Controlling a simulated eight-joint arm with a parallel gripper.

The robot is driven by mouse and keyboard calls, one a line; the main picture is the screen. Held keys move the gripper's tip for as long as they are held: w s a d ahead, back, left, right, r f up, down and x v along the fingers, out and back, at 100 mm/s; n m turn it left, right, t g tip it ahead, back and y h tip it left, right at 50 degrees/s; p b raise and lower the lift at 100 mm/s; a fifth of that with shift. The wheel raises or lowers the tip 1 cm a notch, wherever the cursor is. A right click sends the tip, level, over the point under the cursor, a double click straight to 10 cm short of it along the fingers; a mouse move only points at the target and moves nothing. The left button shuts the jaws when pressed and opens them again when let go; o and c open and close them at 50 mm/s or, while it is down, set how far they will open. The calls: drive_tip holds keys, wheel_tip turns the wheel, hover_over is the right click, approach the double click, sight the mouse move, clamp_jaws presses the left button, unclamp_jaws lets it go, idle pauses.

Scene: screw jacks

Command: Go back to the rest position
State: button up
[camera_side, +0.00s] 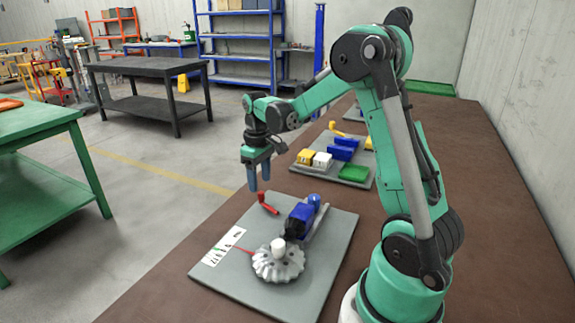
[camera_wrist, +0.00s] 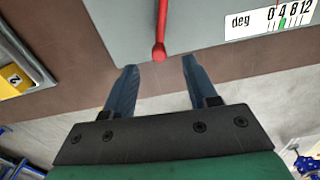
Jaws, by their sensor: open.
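My gripper (camera_side: 258,186) points down with its two blue fingers apart and nothing between them. It is over the far left part of a grey plate (camera_side: 325,262). A red lever (camera_side: 268,206) stands just below the fingertips. In the wrist view the red lever (camera_wrist: 161,25) ends in a round knob just ahead of the gap between the fingers (camera_wrist: 160,65); no contact shows. The plate carries a blue body (camera_side: 302,220), a toothed grey wheel (camera_side: 278,264) with a white cap, and a white scale card (camera_side: 222,247). In the wrist view, the card (camera_wrist: 268,20) reads "deg" with a green mark near 4.
A second grey plate (camera_side: 311,171) with yellow, white, blue and green blocks lies farther back on the brown table (camera_side: 200,262). A wall (camera_side: 520,110) runs along the right. A green bench (camera_side: 40,140) stands left across open floor. Space above the plates is clear.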

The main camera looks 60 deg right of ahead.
drive_tip(key=shift+r, duration=1)
drive_tip(key=shift+a+r, duration=0.2)
drive_tip(key=shift+a, duration=0.1)
drive_tip(key=s+a+r+t, duration=0.2)
drive_tip(key=s+a+t, duration=0.1)
drive_tip(key=a, duration=0.5)
drive_tip(key=s+a+r+t, duration=0.2)
drive_tip(key=s+a+t, duration=0.1)
drive_tip(key=a, duration=0.6)
drive_tip(key=shift+r+n+t, duration=0.15)
drive_tip(key=shift+n+t, duration=0.25)
drive_tip(key=shift+t, duration=0.2)
